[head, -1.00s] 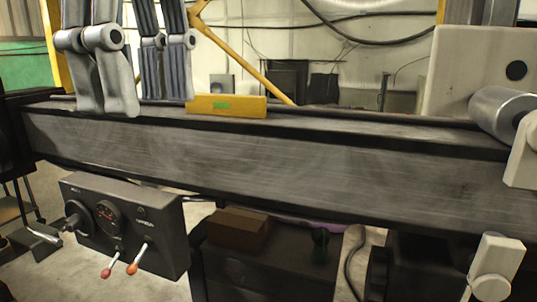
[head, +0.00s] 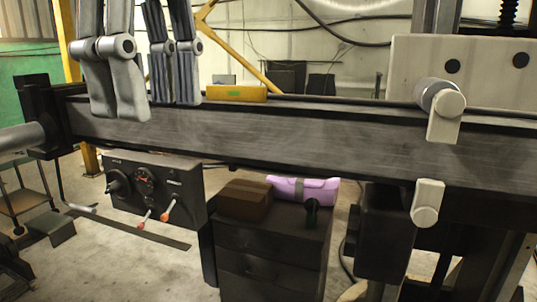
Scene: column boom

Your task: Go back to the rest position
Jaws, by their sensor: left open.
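My left gripper (head: 153,108) hangs in from the top left of the head view. Its two grey padded fingers are apart with nothing between them, so it is open and empty. The fingertips show in front of the dark boom beam (head: 270,134); I cannot tell how far from it they are. My right gripper is not in view.
A black control box (head: 153,188) with red-tipped levers hangs under the beam. A dark drawer cabinet (head: 268,243) bears a brown box (head: 245,199) and a purple bundle (head: 302,190). A pale plate (head: 418,68) and handles (head: 444,115) are at right.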

